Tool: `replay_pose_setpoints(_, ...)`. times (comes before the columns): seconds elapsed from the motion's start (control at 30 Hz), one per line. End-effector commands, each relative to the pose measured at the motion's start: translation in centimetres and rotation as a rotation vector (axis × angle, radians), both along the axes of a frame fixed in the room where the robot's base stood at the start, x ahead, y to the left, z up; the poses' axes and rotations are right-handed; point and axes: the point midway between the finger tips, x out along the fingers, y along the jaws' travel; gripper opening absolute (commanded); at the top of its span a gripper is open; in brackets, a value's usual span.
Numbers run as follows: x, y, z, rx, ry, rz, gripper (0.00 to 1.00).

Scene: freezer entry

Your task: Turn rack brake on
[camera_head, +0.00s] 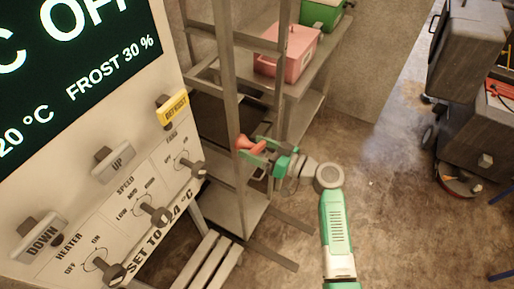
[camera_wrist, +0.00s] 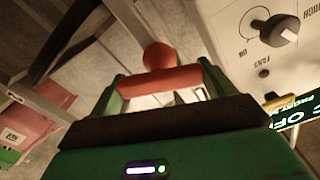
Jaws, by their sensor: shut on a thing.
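The rack brake appears to be a red lever with a rounded knob (camera_head: 243,142) at a front post of the grey metal rack (camera_head: 231,110). In the wrist view the red lever (camera_wrist: 158,79) lies crosswise between the two green fingers, with its round knob just beyond. My gripper (camera_head: 262,151) is at the lever and shut on it. The lever's mount and pivot are mostly hidden by my gripper. I cannot tell its brake setting from these views.
A control panel (camera_head: 120,185) with knobs and a yellow defrost button (camera_head: 172,109) stands close on the left. A pink bin (camera_head: 287,52) and a green bin (camera_head: 321,13) sit on the rack shelf. Dark wheeled cases (camera_head: 470,125) stand at right. The floor between is clear.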

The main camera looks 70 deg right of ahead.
Motion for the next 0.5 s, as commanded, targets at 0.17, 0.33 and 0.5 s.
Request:
replay_pose_setpoints(0.17, 0.06, -0.03, 0.00, 0.162, -0.018, 0.001, 0.59)
replay_pose_setpoints(0.33, 0.02, -0.10, 0.02, 0.323, -0.034, 0.000, 0.59)
replay_pose_setpoints(0.5, 0.03, -0.13, 0.09, 0.485, -0.051, 0.001, 0.59)
